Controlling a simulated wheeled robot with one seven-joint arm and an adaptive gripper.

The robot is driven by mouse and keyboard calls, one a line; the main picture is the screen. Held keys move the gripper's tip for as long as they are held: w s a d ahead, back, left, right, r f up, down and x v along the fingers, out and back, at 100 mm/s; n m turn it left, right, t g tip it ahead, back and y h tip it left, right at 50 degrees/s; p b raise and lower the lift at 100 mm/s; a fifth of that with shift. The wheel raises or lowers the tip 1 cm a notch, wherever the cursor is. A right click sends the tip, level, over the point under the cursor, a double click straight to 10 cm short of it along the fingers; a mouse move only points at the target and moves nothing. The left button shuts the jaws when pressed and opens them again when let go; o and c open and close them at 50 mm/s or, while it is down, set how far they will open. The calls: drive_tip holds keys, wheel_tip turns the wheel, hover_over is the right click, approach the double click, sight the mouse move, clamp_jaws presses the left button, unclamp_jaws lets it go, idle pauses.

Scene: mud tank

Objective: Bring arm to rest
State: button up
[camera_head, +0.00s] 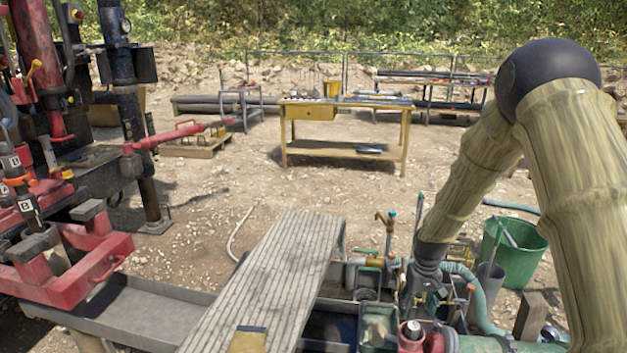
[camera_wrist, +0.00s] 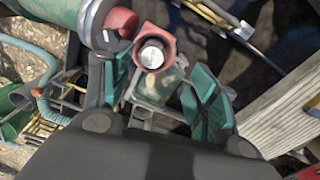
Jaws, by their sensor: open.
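My arm is bent, with its dark elbow high at the right of the head view and its forearm reaching down to the mud tank's fittings. My gripper (camera_head: 425,295) is low among the pipes there, partly hidden by clutter. In the wrist view my gripper (camera_wrist: 160,92) is open, its two teal-padded fingers spread apart. A red fitting with a silver top (camera_wrist: 152,54) and a clear greenish container (camera_wrist: 157,84) show between and beyond the fingers. I cannot tell whether the fingers touch either one. Nothing is visibly held.
A slatted plank walkway (camera_head: 265,275) lies left of my gripper, also in the wrist view (camera_wrist: 285,115). A green bucket (camera_head: 513,255) and a teal hose (camera_head: 478,297) are to the right. A red drill rig (camera_head: 60,245) stands left. A yellow workbench (camera_head: 345,110) stands behind open gravel.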

drive_tip(key=s+a+f+p, duration=0.1)
drive_tip(key=s+a+f, duration=0.3)
drive_tip(key=s+f, duration=0.55)
drive_tip(key=s+a+f, duration=0.4)
drive_tip(key=s+f, duration=0.4)
drive_tip(key=s, duration=0.2)
drive_tip(key=s+a+f, duration=0.1)
drive_tip(key=s+a, duration=0.1)
drive_tip(key=s, duration=0.9)
drive_tip(key=s+a+f+p, duration=0.1)
drive_tip(key=s+a, duration=0.1)
drive_tip(key=s, duration=1)
drive_tip(key=shift+s+a, duration=0.15)
drive_tip(key=shift+s, duration=0.1)
